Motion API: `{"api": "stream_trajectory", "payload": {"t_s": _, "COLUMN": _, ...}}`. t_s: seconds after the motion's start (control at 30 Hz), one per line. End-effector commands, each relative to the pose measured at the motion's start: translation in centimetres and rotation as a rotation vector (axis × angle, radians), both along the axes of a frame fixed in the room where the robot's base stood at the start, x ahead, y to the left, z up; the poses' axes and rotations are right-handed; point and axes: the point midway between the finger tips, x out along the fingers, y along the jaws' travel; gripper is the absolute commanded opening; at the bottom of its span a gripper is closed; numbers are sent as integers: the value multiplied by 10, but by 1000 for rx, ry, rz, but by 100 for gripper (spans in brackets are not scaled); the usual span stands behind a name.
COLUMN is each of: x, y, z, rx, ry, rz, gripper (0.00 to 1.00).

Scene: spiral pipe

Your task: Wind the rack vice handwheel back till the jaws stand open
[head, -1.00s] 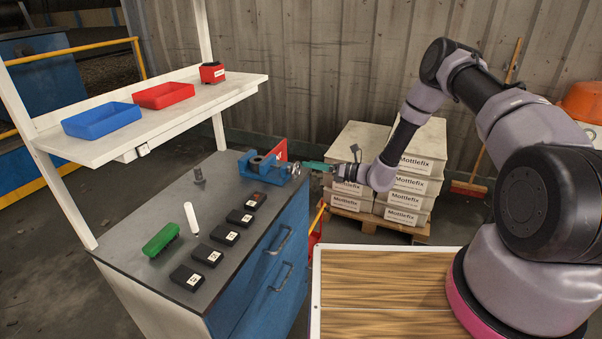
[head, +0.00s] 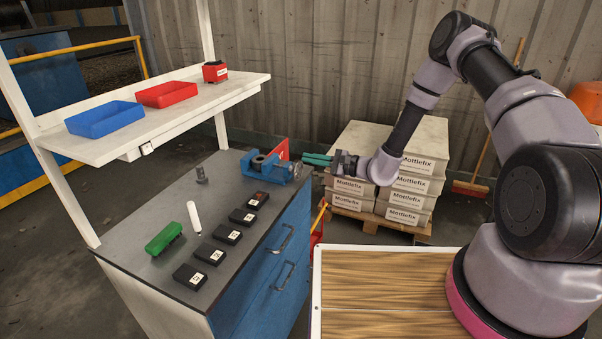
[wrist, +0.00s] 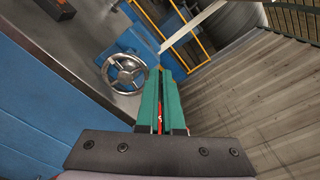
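The blue vice (head: 262,167) sits on the far right corner of the grey bench top. Its metal handwheel (head: 297,171) faces right, past the bench edge. In the wrist view the spoked handwheel (wrist: 126,73) lies left of the fingers, with part of the blue vice body behind it. My gripper (head: 306,159) has teal fingers that point left towards the vice, a little right of the wheel and apart from it. The fingers (wrist: 161,71) show a narrow gap between them with nothing held. How far apart the vice jaws stand is not clear.
Several black labelled blocks, a green block (head: 164,238) and a white cylinder (head: 193,217) are on the bench. A shelf (head: 165,120) overhangs its left side. Stacked Mottlefix boxes (head: 412,167) stand behind my wrist.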

Motion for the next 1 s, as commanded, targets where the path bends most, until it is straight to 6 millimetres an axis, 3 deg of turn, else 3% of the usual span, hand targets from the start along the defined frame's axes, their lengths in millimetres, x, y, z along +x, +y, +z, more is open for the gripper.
{"api": "stream_trajectory", "payload": {"t_s": 0.03, "x": 1, "y": 35, "z": 34, "rx": 42, "ry": -93, "rz": 21, "gripper": 0}}
{"api": "stream_trajectory", "payload": {"t_s": 0.3, "x": -13, "y": 40, "z": 50, "rx": -80, "ry": -415, "rz": 27, "gripper": 0}}
{"api": "stream_trajectory", "payload": {"t_s": 0.6, "x": -16, "y": 41, "z": 52, "rx": -98, "ry": -466, "rz": 30, "gripper": 0}}
{"api": "stream_trajectory", "payload": {"t_s": 0.63, "x": -16, "y": 41, "z": 52, "rx": -97, "ry": -465, "rz": 30, "gripper": 41}}
{"api": "stream_trajectory", "payload": {"t_s": 0.7, "x": -16, "y": 41, "z": 52, "rx": -98, "ry": -465, "rz": 30, "gripper": 68}}
{"api": "stream_trajectory", "payload": {"t_s": 0.8, "x": -17, "y": 39, "z": 49, "rx": -101, "ry": -462, "rz": 30, "gripper": 100}}
{"api": "stream_trajectory", "payload": {"t_s": 1.0, "x": -18, "y": 37, "z": 47, "rx": -105, "ry": -457, "rz": 32, "gripper": 100}}
